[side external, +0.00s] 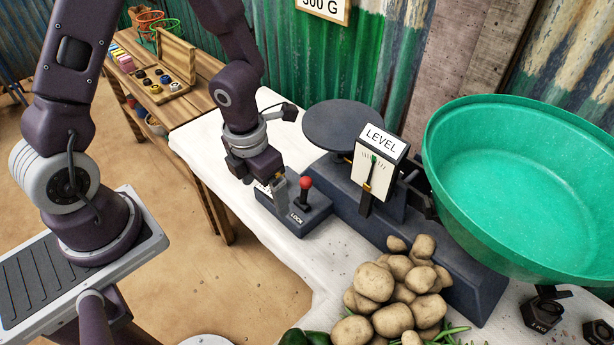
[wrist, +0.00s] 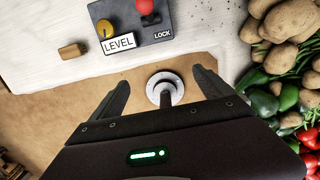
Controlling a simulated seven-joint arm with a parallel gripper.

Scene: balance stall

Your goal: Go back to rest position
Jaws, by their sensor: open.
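My gripper (side external: 278,190) hangs pointing down at the table's near edge, beside the dark lock box (side external: 300,221) in the side view. Its two fingers are apart in the wrist view (wrist: 160,78), with nothing held between them. The lock box also shows ahead of the fingers in the wrist view (wrist: 128,24), with a red knob (wrist: 145,6), a brass knob and a "LEVEL" label. The red-knobbed lever (side external: 305,183) stands upright in the side view. My gripper hides part of the box there; contact is not visible in the wrist view.
The balance has a dark flat pan (side external: 343,126), a level dial (side external: 376,170) and a green basin (side external: 530,190). Potatoes (side external: 400,285) lie in front of it. A small wooden block (wrist: 72,50) lies left of the lock box. A wooden bench (side external: 190,101) stands behind left.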

